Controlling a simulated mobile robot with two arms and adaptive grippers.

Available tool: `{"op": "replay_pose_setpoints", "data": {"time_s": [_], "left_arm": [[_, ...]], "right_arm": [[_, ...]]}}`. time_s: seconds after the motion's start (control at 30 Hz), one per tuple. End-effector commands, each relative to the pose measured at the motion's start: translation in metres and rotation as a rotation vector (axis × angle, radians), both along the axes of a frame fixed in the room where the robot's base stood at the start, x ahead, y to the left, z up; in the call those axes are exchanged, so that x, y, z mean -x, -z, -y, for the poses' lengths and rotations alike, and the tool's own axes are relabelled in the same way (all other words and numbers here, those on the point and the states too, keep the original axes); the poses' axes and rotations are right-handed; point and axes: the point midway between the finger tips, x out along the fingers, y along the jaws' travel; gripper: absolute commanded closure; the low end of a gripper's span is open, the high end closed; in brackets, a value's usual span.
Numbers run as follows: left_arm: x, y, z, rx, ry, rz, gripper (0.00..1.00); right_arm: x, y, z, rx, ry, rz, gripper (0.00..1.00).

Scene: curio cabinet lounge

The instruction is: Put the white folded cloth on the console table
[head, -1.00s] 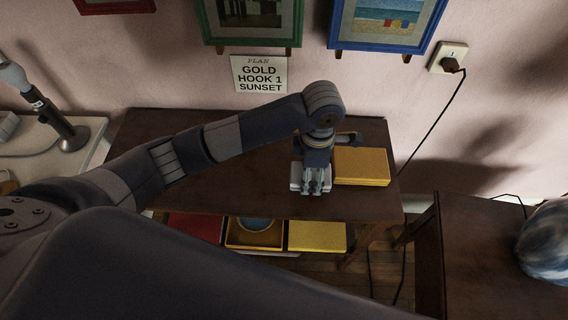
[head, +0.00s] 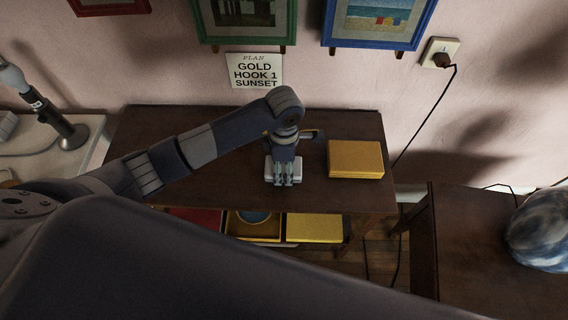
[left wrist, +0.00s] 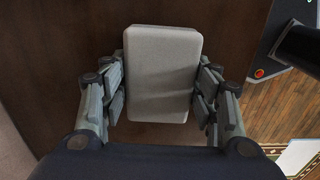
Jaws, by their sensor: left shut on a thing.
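The white folded cloth (left wrist: 161,70) is a pale rounded block between the fingers of my left gripper (left wrist: 160,95) in the left wrist view. The gripper is shut on it, a finger pair on each side. In the head view my left gripper (head: 285,178) points down over the console table (head: 215,185), a dark wooden table against the wall. The cloth's pale edges (head: 269,172) show around the fingers. I cannot tell whether the cloth touches the tabletop or is just above it. My right gripper is not in view.
A yellow box (head: 355,159) lies on the tabletop right of my gripper. Red, gold and yellow boxes (head: 314,228) sit on the shelf below. A lamp (head: 66,130) stands on a white surface at left. Another dark table (head: 470,240) with a marbled ball (head: 540,235) is at right.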

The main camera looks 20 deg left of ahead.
Motion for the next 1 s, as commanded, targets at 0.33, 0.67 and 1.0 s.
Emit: {"op": "replay_pose_setpoints", "data": {"time_s": [0.33,0.67,1.0], "left_arm": [[0.0,0.002,0.0,0.0,0.0,0.0,0.24],[-0.002,-0.011,0.001,0.003,0.001,0.005,0.24],[-0.002,-0.081,0.0,0.001,0.002,0.007,0.24]], "right_arm": [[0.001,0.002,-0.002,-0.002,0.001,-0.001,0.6],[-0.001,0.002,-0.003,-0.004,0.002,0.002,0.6],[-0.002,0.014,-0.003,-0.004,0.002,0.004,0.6]]}}
